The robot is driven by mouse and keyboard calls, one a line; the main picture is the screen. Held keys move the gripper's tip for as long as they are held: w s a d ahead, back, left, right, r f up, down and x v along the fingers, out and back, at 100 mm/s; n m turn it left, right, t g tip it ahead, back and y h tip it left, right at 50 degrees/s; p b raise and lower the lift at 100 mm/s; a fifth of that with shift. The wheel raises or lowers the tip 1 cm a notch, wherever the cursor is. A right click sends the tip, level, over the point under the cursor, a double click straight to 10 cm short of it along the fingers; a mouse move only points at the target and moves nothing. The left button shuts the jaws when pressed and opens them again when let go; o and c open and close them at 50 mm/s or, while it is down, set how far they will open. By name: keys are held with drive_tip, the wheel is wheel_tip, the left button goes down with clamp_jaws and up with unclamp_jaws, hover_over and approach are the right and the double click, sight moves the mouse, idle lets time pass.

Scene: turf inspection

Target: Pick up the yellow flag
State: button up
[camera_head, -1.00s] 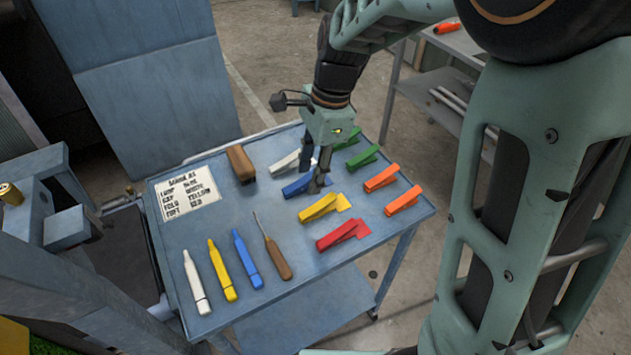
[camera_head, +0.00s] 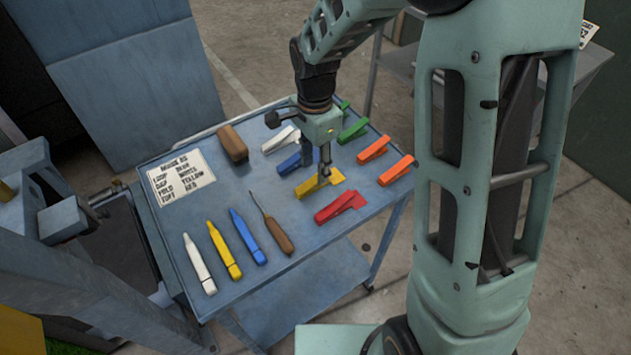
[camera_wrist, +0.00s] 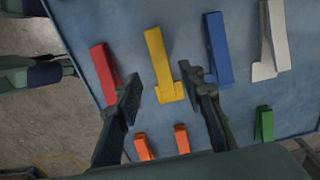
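The yellow flag (camera_head: 308,187), a slim folded piece with a flat square tab, lies on the blue-grey table between the blue flag (camera_head: 289,165) and the red flag (camera_head: 338,207). My gripper (camera_head: 325,172) points down over it and hides part of it. In the wrist view the yellow flag (camera_wrist: 160,62) extends between the fingertips of my open gripper (camera_wrist: 160,82). Nothing is held. I cannot tell the exact height of the fingertips above the flag.
White (camera_head: 280,140), green (camera_head: 352,131) and orange flags (camera_head: 373,150) lie close around. White, yellow and blue markers (camera_head: 247,236), a wooden-handled pick (camera_head: 278,237), a brown block (camera_head: 232,144) and a lettered card (camera_head: 182,178) lie to the left.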

sight(315, 178)
drive_tip(key=shift+w+f, duration=0.15)
drive_tip(key=shift+f, duration=1.95)
clamp_jaws()
